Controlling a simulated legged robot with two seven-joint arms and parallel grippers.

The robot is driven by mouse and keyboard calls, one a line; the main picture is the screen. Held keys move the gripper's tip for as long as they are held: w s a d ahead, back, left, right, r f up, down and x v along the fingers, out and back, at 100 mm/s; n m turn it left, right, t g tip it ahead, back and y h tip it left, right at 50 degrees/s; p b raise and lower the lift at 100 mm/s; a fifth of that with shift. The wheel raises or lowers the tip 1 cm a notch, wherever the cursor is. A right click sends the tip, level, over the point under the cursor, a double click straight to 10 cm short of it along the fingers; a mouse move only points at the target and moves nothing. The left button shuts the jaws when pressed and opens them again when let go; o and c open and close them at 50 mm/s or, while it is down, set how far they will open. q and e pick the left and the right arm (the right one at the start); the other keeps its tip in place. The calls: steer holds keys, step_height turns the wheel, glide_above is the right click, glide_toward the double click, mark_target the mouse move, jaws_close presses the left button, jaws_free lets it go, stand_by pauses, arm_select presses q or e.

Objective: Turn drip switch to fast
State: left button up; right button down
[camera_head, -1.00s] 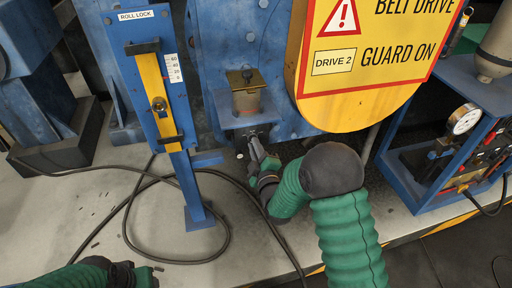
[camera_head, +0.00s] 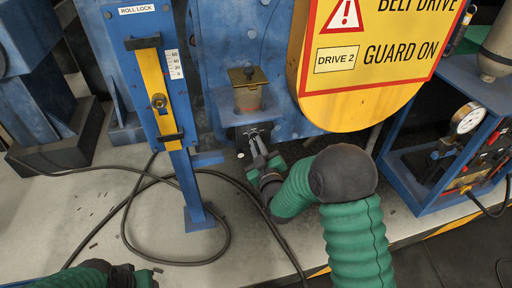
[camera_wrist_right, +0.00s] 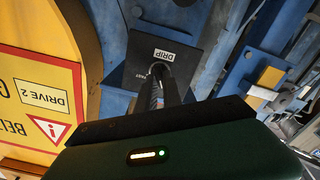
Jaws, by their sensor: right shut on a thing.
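The black drip switch panel (camera_head: 241,137) sits under the small oiler on the blue machine. In the right wrist view, the panel (camera_wrist_right: 134,72) bears a white DRIP label (camera_wrist_right: 164,55) and small lettering partly hidden behind my fingers. My right gripper (camera_head: 256,138) reaches up to the panel front. In its wrist view, the right gripper (camera_wrist_right: 159,72) is shut on the drip switch knob, and its fingertips hide most of the knob, so its setting cannot be read. My left gripper (camera_head: 146,278) is low at the left, away from the panel; its fingers are too unclear to judge.
The yellow belt guard (camera_head: 358,100) hangs right of the panel, above my right forearm. The roll lock post (camera_head: 166,110) stands left. A black cable (camera_head: 227,225) loops over the floor. A blue gauge stand (camera_head: 440,170) is at the right.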

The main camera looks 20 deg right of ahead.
steer(key=shift+s+f+m+b, duration=0.15)
steer(key=shift+m+b, duration=0.55)
steer(key=shift+m, duration=2.25)
steer(key=shift+w+f+m+b, duration=0.15)
steer(key=shift+m+b, duration=0.6)
steer(key=shift+m, duration=2.15)
steer(key=shift+s+f+m+b, duration=0.2)
steer(key=shift+m+b, duration=0.5)
steer(key=shift+m, duration=2.25)
steer(key=c, duration=1.7)
jaws_free()
steer(key=shift+w, duration=0.1)
steer(key=shift+o, duration=1)
steer(key=shift+w, duration=0.1)
steer(key=shift+d+r, duration=0.1)
steer(key=shift+r, duration=0.05)
